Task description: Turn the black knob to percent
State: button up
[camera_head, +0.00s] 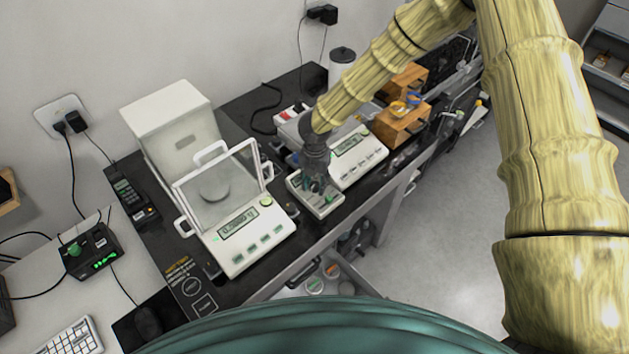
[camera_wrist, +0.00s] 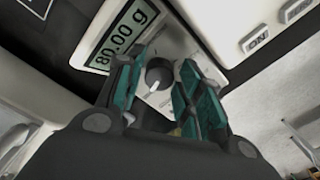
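The black knob (camera_wrist: 158,74) is a round dial on a small white scale (camera_wrist: 180,38), seen in the wrist view. The scale's green display (camera_wrist: 122,36) reads 80.00 g. My gripper (camera_wrist: 164,64) is open, with one teal finger on the left of the knob and one on the right. Gaps show between the fingers and the knob; I cannot tell how far above the panel the tips are. In the head view my gripper (camera_head: 318,186) points down over the small scale (camera_head: 326,206), and hides the knob.
A larger balance with a glass shield (camera_head: 250,237) stands close on the left. Another white scale (camera_head: 357,158) stands close on the right. Wooden boxes (camera_head: 398,122) are farther right. The black table's front edge runs close to the small scale.

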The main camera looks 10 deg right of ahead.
jog(key=shift+f, duration=0.2)
jog(key=c, duration=0.8)
jog(key=shift+o, duration=0.2)
